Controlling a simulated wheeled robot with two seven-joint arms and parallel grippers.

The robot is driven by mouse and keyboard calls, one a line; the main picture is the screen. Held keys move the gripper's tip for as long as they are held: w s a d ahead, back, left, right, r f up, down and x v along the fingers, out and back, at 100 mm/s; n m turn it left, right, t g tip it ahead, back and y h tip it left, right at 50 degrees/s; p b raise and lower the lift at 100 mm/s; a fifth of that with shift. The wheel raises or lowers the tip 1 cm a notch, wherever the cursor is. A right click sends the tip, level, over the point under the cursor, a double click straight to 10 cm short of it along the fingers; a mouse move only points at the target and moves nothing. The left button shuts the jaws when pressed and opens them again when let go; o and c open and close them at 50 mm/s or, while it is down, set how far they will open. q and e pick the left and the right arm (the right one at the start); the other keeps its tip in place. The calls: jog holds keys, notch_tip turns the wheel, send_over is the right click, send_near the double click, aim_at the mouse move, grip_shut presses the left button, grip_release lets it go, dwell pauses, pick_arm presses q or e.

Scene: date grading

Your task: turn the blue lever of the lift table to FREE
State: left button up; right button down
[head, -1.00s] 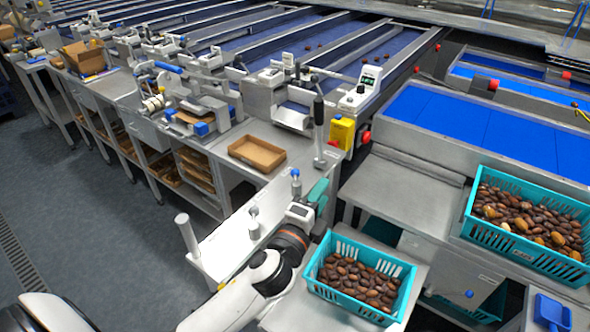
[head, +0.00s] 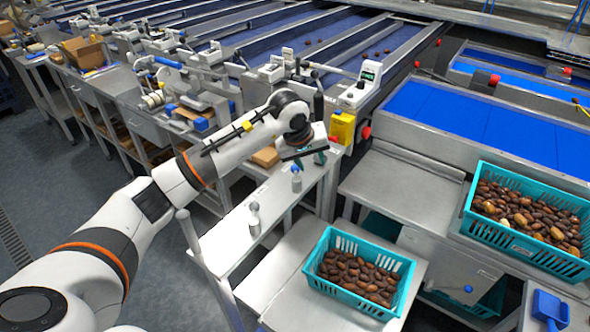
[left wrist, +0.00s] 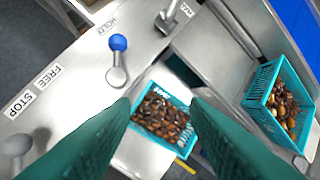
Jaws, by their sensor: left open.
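The blue lever (left wrist: 118,43) stands on the pale metal top of the lift table (left wrist: 75,105). In the left wrist view its blue ball knob lies on the side of its pivot toward the HOLD label (left wrist: 107,27). The FREE label (left wrist: 47,75) is further left, beside STOP. In the head view the lever (head: 296,181) stands just below my left gripper (head: 308,155). My left gripper's teal fingers (left wrist: 160,103) are apart and empty, with the lever off to the upper left of their tips, not touched. My right gripper is not in view.
A grey-knobbed post (left wrist: 17,145) stands near STOP, and a metal lever (left wrist: 167,20) stands near a partly cut-off label. A teal crate of dates (head: 313,274) sits beside the lift table, another (head: 468,228) further right. A yellow box (head: 342,128) is behind my gripper.

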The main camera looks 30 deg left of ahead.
aim_at(295, 172)
pick_arm(q)
jog(key=a+r+y, duration=0.1)
jog(key=a+y, duration=0.1)
jog(key=a, duration=0.3)
jog(key=shift+g, duration=0.3)
jog(key=p+x, duration=0.2)
jog(key=x, duration=0.3)
jog(key=p+x, duration=0.2)
jog(key=x, duration=0.2)
jog(key=shift+w+a+f, duration=0.25)
jog(key=shift+f, duration=0.05)
jog(key=shift+x, duration=0.85)
jog(key=c, duration=0.9)
jog(key=shift+r, duration=0.1)
grip_shut()
